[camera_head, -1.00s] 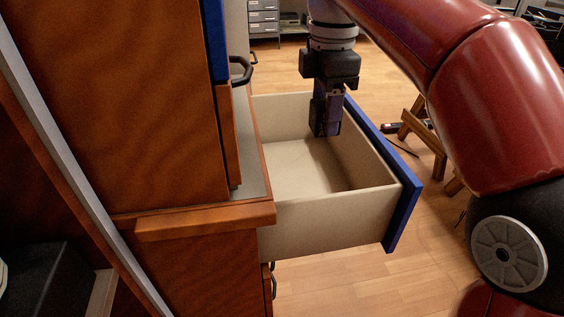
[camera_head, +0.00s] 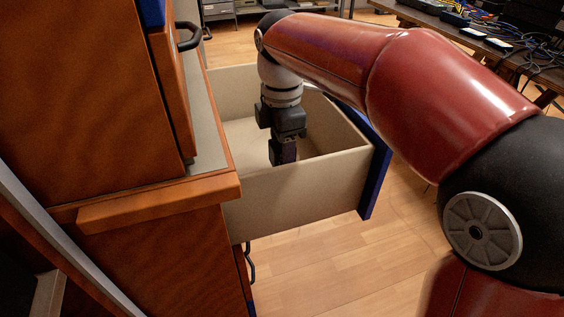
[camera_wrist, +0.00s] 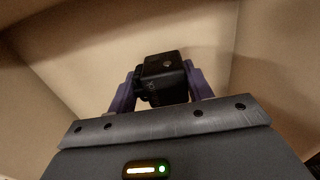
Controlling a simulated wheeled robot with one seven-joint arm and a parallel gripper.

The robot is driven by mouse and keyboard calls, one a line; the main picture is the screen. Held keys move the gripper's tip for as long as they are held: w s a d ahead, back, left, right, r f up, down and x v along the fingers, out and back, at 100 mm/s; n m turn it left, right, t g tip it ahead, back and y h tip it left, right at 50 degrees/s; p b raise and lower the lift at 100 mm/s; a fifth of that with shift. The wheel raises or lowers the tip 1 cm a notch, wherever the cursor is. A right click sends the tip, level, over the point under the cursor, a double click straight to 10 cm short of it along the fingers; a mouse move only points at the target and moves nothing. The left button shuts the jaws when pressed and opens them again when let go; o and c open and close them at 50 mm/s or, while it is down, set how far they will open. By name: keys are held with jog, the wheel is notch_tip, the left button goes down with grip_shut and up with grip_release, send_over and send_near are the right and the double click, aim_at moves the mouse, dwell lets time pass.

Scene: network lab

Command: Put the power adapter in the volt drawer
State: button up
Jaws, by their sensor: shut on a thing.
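The open drawer (camera_head: 290,197) has pale beige walls and a blue front, and it sticks out from the wooden cabinet. My gripper (camera_head: 281,160) points down inside the drawer, its lower end below the level of the rim. In the wrist view my gripper (camera_wrist: 162,92) is shut on a small black block, the power adapter (camera_wrist: 164,78). The drawer's pale inner surfaces surround it there. In the head view the adapter is hard to tell from the dark fingers. I cannot tell whether it touches the drawer floor. No label shows on the drawer.
The wooden cabinet (camera_head: 95,100) stands close at the left, with a ledge (camera_head: 160,203) beside the drawer. A table with cables and devices (camera_head: 480,38) is at the back right. Shelving stands at the far back. The wooden floor (camera_head: 310,265) in front of the drawer is clear.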

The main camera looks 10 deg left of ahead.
jog(key=shift+f, duration=1.9)
jog(key=shift+b, duration=0.3)
jog(key=o, duration=1.1)
jog(key=shift+f, duration=0.1)
jog(key=shift+c, duration=0.2)
notch_tip(320, 180, up, 12)
jog(key=shift+r+p, duration=0.15)
jog(key=shift+p, duration=1.05)
